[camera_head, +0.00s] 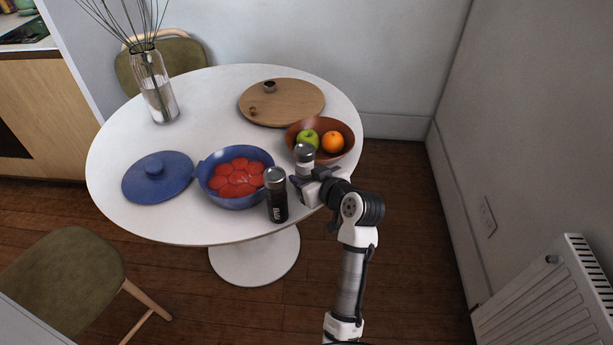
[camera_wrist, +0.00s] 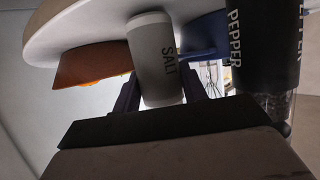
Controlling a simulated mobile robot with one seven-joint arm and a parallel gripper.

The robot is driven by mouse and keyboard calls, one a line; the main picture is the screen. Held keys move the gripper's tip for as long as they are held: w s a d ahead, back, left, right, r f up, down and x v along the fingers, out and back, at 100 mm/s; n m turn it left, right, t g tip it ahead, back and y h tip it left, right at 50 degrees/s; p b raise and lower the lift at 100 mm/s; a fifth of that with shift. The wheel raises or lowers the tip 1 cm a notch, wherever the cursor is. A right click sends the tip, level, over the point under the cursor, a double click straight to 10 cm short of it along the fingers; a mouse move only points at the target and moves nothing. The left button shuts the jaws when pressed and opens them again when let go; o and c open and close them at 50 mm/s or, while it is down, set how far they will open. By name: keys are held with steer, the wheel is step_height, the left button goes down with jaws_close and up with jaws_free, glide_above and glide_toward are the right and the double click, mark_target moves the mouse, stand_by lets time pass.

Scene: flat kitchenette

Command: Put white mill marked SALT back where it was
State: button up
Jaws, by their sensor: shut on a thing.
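The white mill marked SALT (camera_head: 304,158) has a grey top and looks upright at the right front of the round table. Its SALT lettering shows in the wrist view (camera_wrist: 152,62). My gripper (camera_head: 305,181) is shut on this mill, with one finger on each side of it in the wrist view (camera_wrist: 160,93). The gripper hides the mill's lower part in the head view. I cannot tell whether its base touches the table. The black PEPPER mill (camera_head: 277,198) stands just left of my gripper, close to it, and fills the right of the wrist view (camera_wrist: 262,45).
On the white table (camera_head: 130,222), a blue bowl (camera_head: 212,191) of red pieces stands left of the PEPPER mill. A brown fruit bowl (camera_head: 345,146) is close behind the SALT mill. A blue lid (camera_head: 140,185), wooden board (camera_head: 300,108) and glass vase (camera_head: 157,100) stand farther away.

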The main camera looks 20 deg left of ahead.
steer(key=shift+f, duration=0.15)
steer(key=shift+f, duration=0.1)
steer(key=o, duration=1.1)
steer(key=shift+o, duration=0.2)
steer(key=shift+r, duration=0.2)
steer(key=b+v, duration=0.2)
steer(key=v, duration=1)
steer(key=shift+f, duration=0.2)
